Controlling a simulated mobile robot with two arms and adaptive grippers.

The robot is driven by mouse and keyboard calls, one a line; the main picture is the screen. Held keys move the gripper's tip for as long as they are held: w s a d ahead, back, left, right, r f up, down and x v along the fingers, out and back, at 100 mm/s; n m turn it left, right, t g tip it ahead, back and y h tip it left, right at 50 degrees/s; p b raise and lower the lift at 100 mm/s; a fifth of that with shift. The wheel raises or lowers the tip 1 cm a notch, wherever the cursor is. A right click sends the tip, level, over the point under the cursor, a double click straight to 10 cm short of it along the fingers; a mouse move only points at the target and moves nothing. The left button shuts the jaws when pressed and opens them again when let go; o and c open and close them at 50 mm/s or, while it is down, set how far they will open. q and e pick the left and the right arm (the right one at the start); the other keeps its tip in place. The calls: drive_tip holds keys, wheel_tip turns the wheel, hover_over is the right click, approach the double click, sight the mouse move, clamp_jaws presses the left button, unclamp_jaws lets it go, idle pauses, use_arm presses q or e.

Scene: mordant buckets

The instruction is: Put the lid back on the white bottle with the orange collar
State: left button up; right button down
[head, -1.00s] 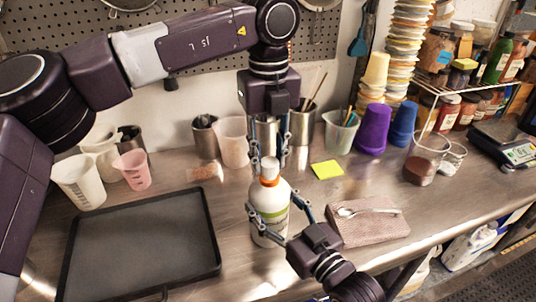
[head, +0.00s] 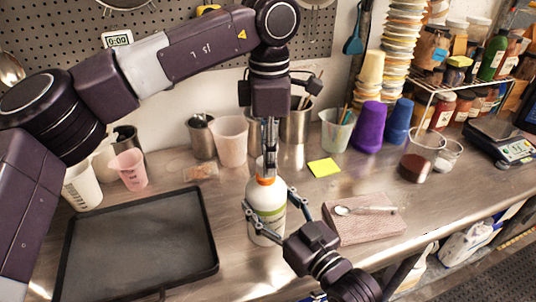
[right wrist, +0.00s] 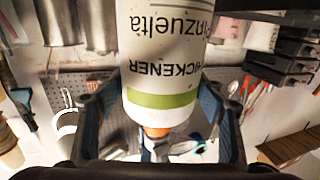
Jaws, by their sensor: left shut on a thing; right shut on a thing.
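The white bottle (head: 265,227) with the orange collar (head: 266,181) stands upright on the metal counter. It fills the middle of the right wrist view (right wrist: 165,65), where it appears upside down. My right gripper (head: 268,202) is shut on the bottle, one finger on each side of its body. My left gripper (head: 269,172) points straight down above the bottle, shut on the white lid (head: 260,167) at the collar. The fingers mostly hide the lid, so I cannot tell whether it is seated. In the right wrist view the orange collar (right wrist: 157,132) shows near the left gripper's fingers.
A dark tray (head: 140,240) lies left of the bottle. Some counter between the bottle and note is clear.

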use_arm(q)
drive_tip(key=m, duration=0.5)
drive_tip(key=shift+s+a+m, duration=0.1)
drive_tip(key=shift+m, duration=0.2)
drive_tip(key=m, duration=0.5)
drive_tip(key=shift+s, duration=0.1)
drive_tip(key=m, duration=0.3)
drive_tip(key=shift+a+m, duration=0.15)
drive_tip(key=shift+m, duration=0.25)
drive_tip(key=m, duration=0.4)
drive_tip(key=shift+a+m, duration=0.1)
drive_tip(key=shift+m, duration=0.2)
drive_tip(key=o, duration=0.7)
drive_tip(key=shift+s, duration=0.1)
drive_tip(key=shift+o, duration=0.2)
drive_tip(key=shift+r, duration=0.1)
wheel_tip(320, 180, up, 12)
